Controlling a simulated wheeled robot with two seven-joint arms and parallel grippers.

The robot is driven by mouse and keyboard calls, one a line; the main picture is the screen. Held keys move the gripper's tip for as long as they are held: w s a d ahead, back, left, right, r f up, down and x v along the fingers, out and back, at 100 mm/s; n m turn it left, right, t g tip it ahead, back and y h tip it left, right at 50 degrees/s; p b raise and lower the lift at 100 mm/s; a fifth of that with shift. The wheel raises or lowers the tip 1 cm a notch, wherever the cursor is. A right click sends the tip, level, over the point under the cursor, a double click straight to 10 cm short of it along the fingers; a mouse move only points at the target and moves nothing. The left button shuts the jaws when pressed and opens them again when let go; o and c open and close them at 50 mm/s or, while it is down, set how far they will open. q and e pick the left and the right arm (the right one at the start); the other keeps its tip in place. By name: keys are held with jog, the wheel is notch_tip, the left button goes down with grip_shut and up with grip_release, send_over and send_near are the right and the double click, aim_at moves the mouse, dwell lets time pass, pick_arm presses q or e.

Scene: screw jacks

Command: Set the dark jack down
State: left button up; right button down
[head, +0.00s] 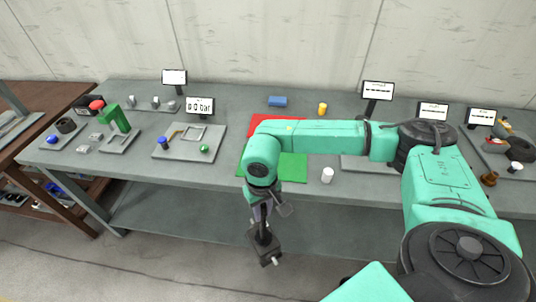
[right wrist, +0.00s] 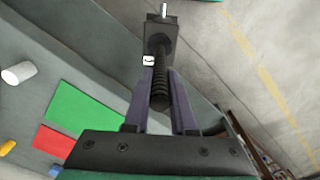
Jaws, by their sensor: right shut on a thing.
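In the right wrist view, the right gripper's fingers (right wrist: 161,100) are shut on the threaded screw of the dark jack (right wrist: 159,45). Its block-shaped part with a light pin points away from the gripper. A green mat (head: 290,169) and a red mat (head: 270,122) lie on the table, partly hidden by my right arm. Both mats show in the right wrist view. My left gripper is not in view.
The grey table (head: 215,183) has a lower shelf. A white cylinder (head: 327,175) stands right of the green mat. A blue block (head: 277,101) and a yellow cylinder (head: 322,109) are behind. A grey board with small parts (head: 178,151) lies left.

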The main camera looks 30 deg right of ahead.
notch_tip(320, 180, up, 2)
jog(key=shift+w+a+r+p, duration=0.1)
jog(key=shift+r+p, duration=0.05)
jog(key=shift+p, duration=0.2)
jog(key=shift+w+r+p, duration=0.1)
jog(key=shift+r+p, duration=0.5)
jog(key=shift+p, duration=0.1)
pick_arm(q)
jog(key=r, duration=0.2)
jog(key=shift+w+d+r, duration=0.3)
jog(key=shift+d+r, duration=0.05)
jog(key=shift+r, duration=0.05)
pick_arm(e)
jog(key=shift+f, duration=0.2)
